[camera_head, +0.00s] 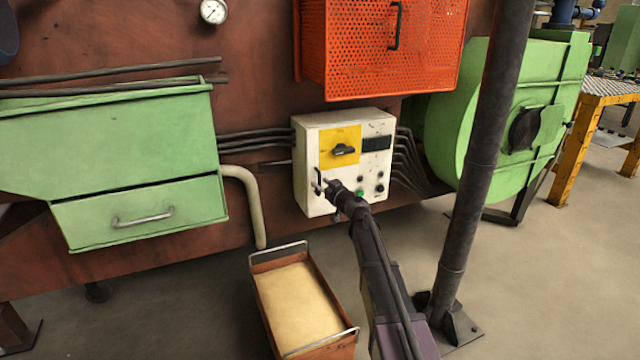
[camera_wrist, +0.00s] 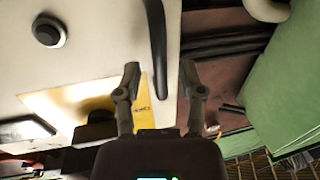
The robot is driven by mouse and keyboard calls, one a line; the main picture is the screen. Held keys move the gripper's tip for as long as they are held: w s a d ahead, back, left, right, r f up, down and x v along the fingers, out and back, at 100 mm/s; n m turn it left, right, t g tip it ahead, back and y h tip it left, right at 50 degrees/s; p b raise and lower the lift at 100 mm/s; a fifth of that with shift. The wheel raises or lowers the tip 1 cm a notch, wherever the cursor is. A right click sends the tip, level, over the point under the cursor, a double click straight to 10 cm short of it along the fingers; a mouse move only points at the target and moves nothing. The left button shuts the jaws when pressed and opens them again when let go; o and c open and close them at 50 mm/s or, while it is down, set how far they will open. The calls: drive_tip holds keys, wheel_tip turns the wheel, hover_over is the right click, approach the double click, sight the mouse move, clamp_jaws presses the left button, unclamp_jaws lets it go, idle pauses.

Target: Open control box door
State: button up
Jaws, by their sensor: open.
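The white control box (camera_head: 385,170) hangs on the brown furnace wall, and its door looks shut. The door carries a yellow panel (camera_head: 330,155) with a black rotary switch (camera_head: 343,150), a dark display and small buttons. A dark bar handle (camera_head: 318,176) stands at the door's lower left. My gripper (camera_head: 322,187) is open right in front of that handle. In the wrist view, the handle (camera_wrist: 158,50) runs down between the two fingertips (camera_wrist: 160,80) with gaps on both sides. I see no contact, and the exact depth between fingers and handle is unclear.
An orange mesh guard (camera_head: 380,50) sits above the box. Cables and a bent pipe (camera_head: 248,200) run at its left. A sand-filled tray (camera_head: 300,300) stands below. A dark post (camera_head: 480,150) and green blower (camera_head: 500,110) are at the right. A green drawer (camera_head: 140,215) is at the left.

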drive_tip(key=shift+w+a, duration=0.2)
drive_tip(key=shift+w, duration=0.2)
clamp_jaws()
drive_tip(key=shift+s+a, duration=0.1)
drive_tip(key=shift+s, duration=0.05)
